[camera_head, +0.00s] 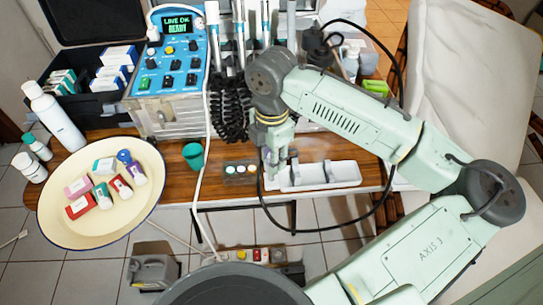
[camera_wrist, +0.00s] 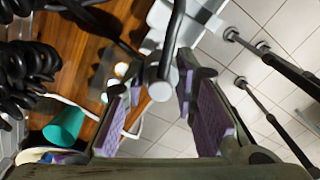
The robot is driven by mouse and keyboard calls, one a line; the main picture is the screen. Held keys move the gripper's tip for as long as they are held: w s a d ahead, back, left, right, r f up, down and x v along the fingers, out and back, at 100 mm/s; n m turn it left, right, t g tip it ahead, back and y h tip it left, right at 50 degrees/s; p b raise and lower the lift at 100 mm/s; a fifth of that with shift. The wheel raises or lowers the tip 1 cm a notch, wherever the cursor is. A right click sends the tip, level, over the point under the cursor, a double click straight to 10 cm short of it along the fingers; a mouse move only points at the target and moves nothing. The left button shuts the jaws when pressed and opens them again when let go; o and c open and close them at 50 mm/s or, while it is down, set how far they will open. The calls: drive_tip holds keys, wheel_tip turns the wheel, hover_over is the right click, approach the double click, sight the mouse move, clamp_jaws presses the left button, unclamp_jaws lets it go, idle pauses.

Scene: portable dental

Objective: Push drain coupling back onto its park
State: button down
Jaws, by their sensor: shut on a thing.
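My gripper (camera_head: 278,160) points down at the left end of the white holder (camera_head: 335,176) near the table's front edge. In the wrist view its purple-padded fingers (camera_wrist: 159,92) are shut on a pale grey round fitting (camera_wrist: 160,90) with a black hose, which looks like the drain coupling. The hose (camera_head: 377,205) loops below the table's front edge and up to the gripper. The coupling is mostly hidden by my gripper in the head view. I cannot tell which part is its park, or whether the coupling touches it.
A teal cup (camera_head: 193,155) and a small tray with white discs (camera_head: 240,170) stand left of my gripper. A cream basin (camera_head: 60,215) holds several small boxes. The blue control unit (camera_head: 172,65) and black coiled cords (camera_head: 232,105) stand behind.

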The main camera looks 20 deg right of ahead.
drive_tip(key=shift+f, duration=0.5)
idle(0.6)
drive_tip(key=shift+f+b, duration=0.9)
drive_tip(key=shift+f, duration=0.2)
drive_tip(key=shift+f+b, duration=0.5)
drive_tip(key=shift+f, duration=0.3)
idle(0.6)
drive_tip(key=c, duration=1.2)
unclamp_jaws()
wheel_tip(320, 180, up, 12)
